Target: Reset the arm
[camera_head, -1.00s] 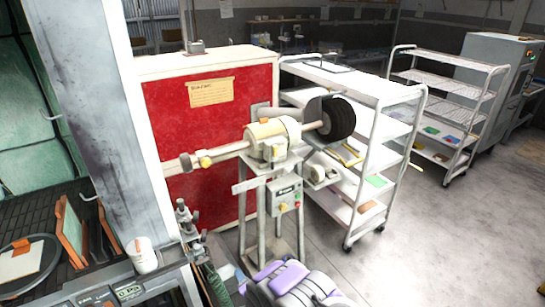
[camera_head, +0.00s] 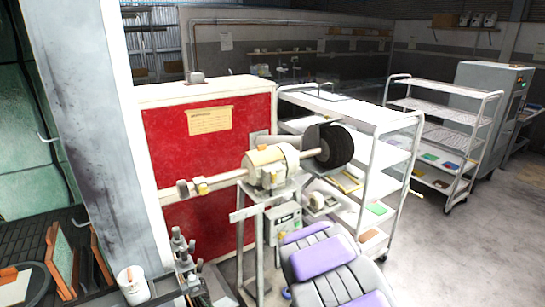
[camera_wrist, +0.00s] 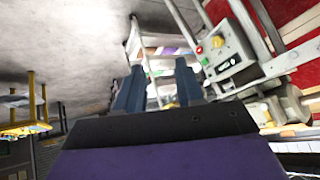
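My gripper (camera_wrist: 158,88) shows in the wrist view with two blue-grey fingers apart and nothing between them. It is open and empty. In the head view my purple and grey arm (camera_head: 325,262) is at the bottom, in front of the buffing machine's stand; its fingers cannot be made out there. The buffing machine (camera_head: 270,167) has a cream motor and a black round brush (camera_head: 335,145) on its right shaft. Its control box (camera_head: 283,221) also shows in the wrist view (camera_wrist: 225,50), to the right of the fingers.
A red-panelled cabinet (camera_head: 175,150) stands behind the machine. White wheeled shelf racks (camera_head: 385,150) stand to the right. A grey pillar (camera_head: 75,130) and a bench with a white cup (camera_head: 133,286) are at the left. The floor (camera_head: 460,255) at the right is clear.

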